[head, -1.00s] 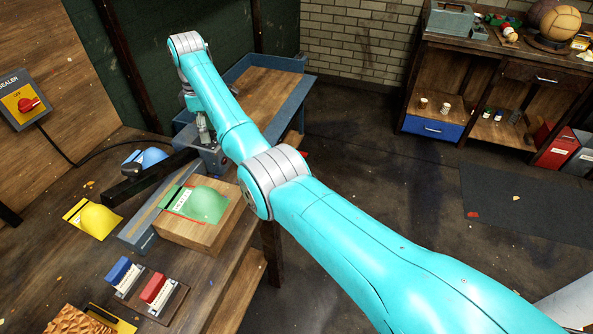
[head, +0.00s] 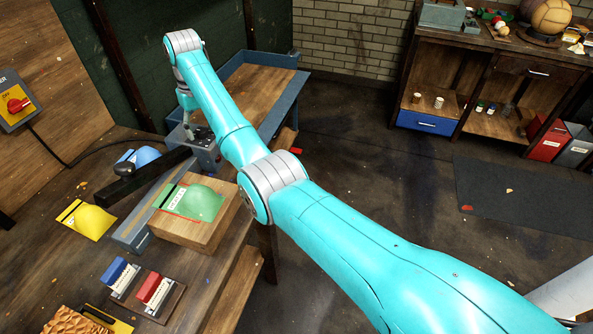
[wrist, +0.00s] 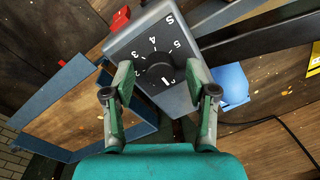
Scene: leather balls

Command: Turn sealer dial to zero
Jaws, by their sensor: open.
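The sealer (head: 208,153) is a grey box on the bench with a long dark bar reaching left. In the wrist view the sealer's face (wrist: 140,45) shows a dark round dial (wrist: 158,73) ringed by white numbers and an S. A white mark shows at the dial's lower edge, and I cannot tell which number the dial points at. My gripper (wrist: 159,78) is open, with one green-grey finger on either side of the dial. I cannot tell whether the fingers touch it. In the head view my gripper (head: 190,124) is small, just above the sealer.
A wall box (head: 18,108) with a red knob is at far left. A blue-edged tray (head: 270,70) is behind.

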